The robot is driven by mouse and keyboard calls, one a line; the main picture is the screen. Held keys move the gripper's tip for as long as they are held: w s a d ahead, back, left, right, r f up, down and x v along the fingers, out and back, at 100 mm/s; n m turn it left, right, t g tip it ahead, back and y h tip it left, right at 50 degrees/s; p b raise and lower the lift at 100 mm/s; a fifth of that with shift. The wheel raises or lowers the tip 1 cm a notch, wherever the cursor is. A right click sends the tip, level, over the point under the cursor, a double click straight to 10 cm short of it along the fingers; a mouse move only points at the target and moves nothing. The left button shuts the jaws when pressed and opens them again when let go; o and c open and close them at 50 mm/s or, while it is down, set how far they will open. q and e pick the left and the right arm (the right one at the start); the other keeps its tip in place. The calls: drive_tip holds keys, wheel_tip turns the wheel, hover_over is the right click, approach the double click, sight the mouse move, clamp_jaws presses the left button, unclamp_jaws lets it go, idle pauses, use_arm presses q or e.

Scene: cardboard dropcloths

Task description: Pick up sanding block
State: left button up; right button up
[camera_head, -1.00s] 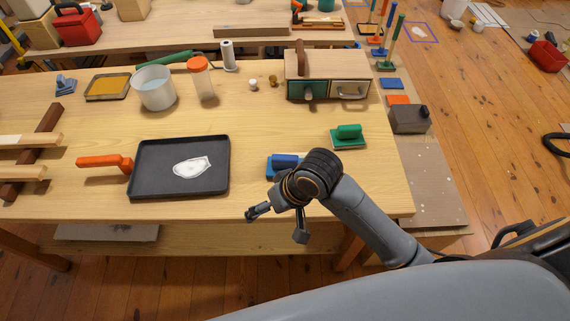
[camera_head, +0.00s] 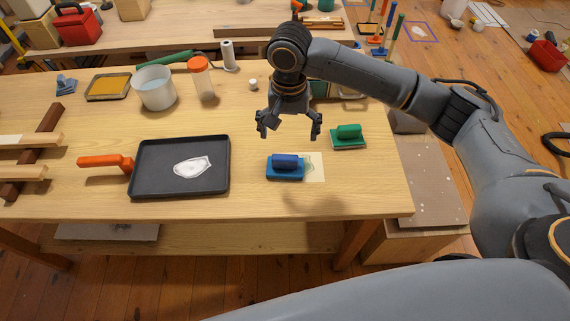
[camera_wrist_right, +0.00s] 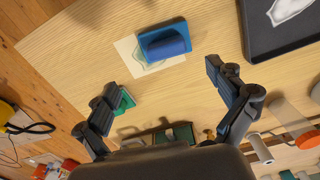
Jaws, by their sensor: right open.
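A blue sanding block (camera_head: 284,167) with a darker blue grip lies on the table, partly on a pale paper sheet (camera_head: 315,168). It shows at the top centre of the right wrist view (camera_wrist_right: 164,43). A green sanding block (camera_head: 348,137) lies behind it to the right, and part of it shows in the right wrist view (camera_wrist_right: 124,101). My right gripper (camera_head: 290,129) is open and empty, pointing down above the table, behind the blue block and apart from it. Its two spread fingers show in the right wrist view (camera_wrist_right: 160,78). My left gripper is not in view.
A black tray (camera_head: 148,188) with a white patch lies left of the blue block. An orange-handled tool (camera_head: 104,162) is at its left. A white bucket (camera_head: 153,89) and an orange-lidded jar (camera_head: 201,79) stand behind. My right arm hides most of the wooden drawer box.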

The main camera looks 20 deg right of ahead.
sight(285, 156)
wheel_tip(285, 156, down, 6)
drive_tip(key=shift+f, duration=0.2)
drive_tip(key=shift+w+a+f+p, duration=0.1)
drive_tip(key=shift+w+f+p, duration=0.1)
drive_tip(key=shift+f, duration=0.7)
drive_tip(key=shift+w+a+f+p, duration=0.1)
drive_tip(key=shift+w+f+p, duration=0.15)
drive_tip(key=shift+f, duration=0.65)
drive_tip(key=shift+w+a+f+p, duration=0.1)
drive_tip(key=shift+w+f+p, duration=0.1)
drive_tip(key=shift+f, duration=0.7)
drive_tip(key=c, duration=1.3)
drive_tip(key=shift+r, duration=0.15)
drive_tip(key=shift+r+b, duration=0.3)
drive_tip(key=shift+r, duration=0.25)
drive_tip(key=s+a+r+b, duration=0.2)
drive_tip(key=s+a+r, duration=0.6)
drive_tip(key=a+r, duration=0.3)
drive_tip(key=shift+s+r, duration=0.4)
